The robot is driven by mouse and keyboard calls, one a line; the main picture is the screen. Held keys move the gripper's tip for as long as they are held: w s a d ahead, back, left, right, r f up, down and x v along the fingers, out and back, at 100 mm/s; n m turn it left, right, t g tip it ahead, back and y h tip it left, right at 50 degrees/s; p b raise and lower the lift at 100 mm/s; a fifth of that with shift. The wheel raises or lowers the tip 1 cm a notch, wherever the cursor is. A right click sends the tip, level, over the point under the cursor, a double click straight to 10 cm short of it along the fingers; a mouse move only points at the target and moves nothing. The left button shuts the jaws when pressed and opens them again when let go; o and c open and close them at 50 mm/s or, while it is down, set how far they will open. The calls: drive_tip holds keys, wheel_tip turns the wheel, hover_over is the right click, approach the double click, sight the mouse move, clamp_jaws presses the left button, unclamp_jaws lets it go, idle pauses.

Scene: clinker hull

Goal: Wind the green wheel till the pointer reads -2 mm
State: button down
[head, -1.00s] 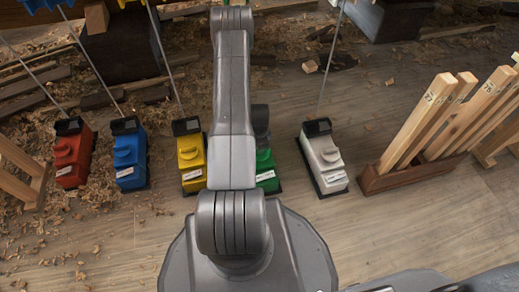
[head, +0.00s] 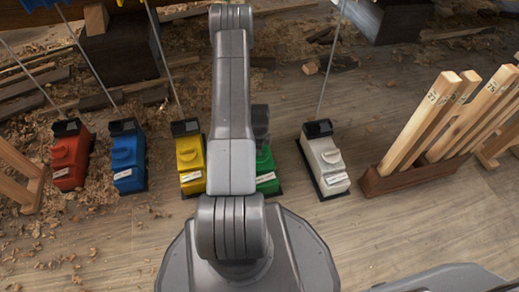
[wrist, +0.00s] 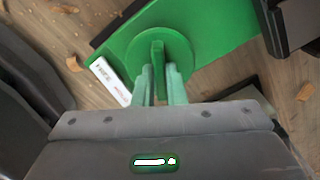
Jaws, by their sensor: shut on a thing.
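The green unit (head: 266,172) stands on the floor in the head view, mostly hidden behind my arm. In the wrist view its round green wheel (wrist: 135,50) carries a raised upright grip bar (wrist: 157,62). My gripper (wrist: 158,76) has its two pale green fingers on either side of this bar and is shut on it. A white label (wrist: 110,80) lies on the green body left of the fingers; its print is too small to read. A dark block (wrist: 297,22) shows at the upper right. I cannot make out the pointer or its reading.
A yellow unit (head: 191,160) stands close on the left and a white one (head: 325,162) on the right. Blue (head: 127,160) and red (head: 70,160) units stand farther left. Thin rods rise from the units. A wooden rack (head: 390,182) with numbered sticks is at right.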

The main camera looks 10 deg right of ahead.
idle(0.3)
drive_tip(key=c, duration=1.5)
unclamp_jaws()
wheel_tip(320, 180, up, 14)
drive_tip(key=p, duration=0.4)
drive_tip(key=shift+f+p, duration=0.1)
drive_tip(key=shift+p, duration=0.3)
drive_tip(key=shift+f, duration=0.15)
wheel_tip(320, 180, down, 14)
drive_tip(key=b, duration=0.5)
drive_tip(key=shift+r, duration=0.25)
